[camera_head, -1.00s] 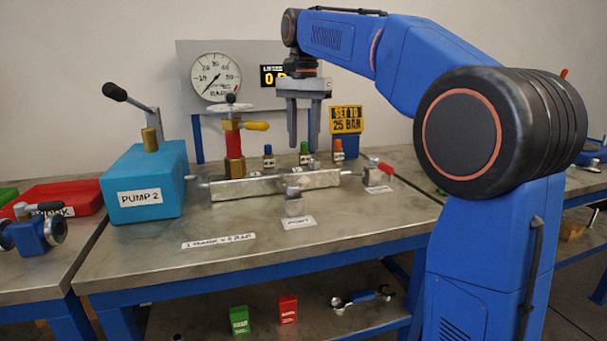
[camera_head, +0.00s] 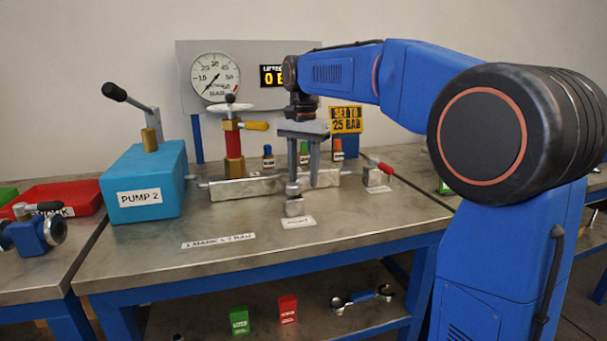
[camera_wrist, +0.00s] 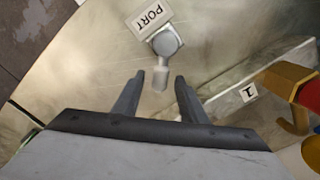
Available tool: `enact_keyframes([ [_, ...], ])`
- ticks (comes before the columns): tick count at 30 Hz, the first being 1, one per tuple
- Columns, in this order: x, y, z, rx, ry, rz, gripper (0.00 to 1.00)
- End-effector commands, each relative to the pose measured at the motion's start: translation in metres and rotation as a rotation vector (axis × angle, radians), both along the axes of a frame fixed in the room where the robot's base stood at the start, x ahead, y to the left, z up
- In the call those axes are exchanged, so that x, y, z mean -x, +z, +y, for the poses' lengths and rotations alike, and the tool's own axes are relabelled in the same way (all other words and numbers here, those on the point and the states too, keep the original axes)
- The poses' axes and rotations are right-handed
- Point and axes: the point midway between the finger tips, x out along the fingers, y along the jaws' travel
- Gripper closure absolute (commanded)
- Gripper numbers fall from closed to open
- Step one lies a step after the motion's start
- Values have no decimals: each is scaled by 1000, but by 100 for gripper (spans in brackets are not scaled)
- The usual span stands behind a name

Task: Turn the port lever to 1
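The port fitting (camera_head: 294,206) is a small grey block with a rounded top, standing on the bench by its white PORT label (camera_head: 299,222). In the wrist view the port lever (camera_wrist: 161,78) is a short grey handle reaching from the round fitting (camera_wrist: 166,43) towards my gripper. A tag with "1" (camera_wrist: 248,92) lies to the right on the metal block. My gripper (camera_head: 303,182) points down over the port; the left finger partly covers the fitting. In the wrist view my gripper (camera_wrist: 160,82) is open, with the lever's end showing between the fingertips. I cannot tell if they touch it.
The long metal manifold (camera_head: 262,186) lies just behind, with a red and brass valve (camera_head: 234,150) and yellow lever. A red-handled valve (camera_head: 375,174) is to the right. The blue PUMP 2 box (camera_head: 145,182) stands left.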

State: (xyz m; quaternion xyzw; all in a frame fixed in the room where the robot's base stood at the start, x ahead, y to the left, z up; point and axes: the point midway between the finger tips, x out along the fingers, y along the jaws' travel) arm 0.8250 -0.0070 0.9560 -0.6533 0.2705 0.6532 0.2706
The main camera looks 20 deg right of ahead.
Motion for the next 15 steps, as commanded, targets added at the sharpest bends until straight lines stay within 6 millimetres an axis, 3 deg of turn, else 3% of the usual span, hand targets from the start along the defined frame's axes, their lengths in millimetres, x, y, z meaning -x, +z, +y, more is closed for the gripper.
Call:
enact_keyframes([
  [1, 0, 0, 0, 0, 0, 0, 66],
  [5, 0, 0, 0, 0, 0, 0, 97],
  [6, 0, 0, 0, 0, 0, 0, 100],
  [15, -4, 0, 4, 1, 87, 1, 100],
])
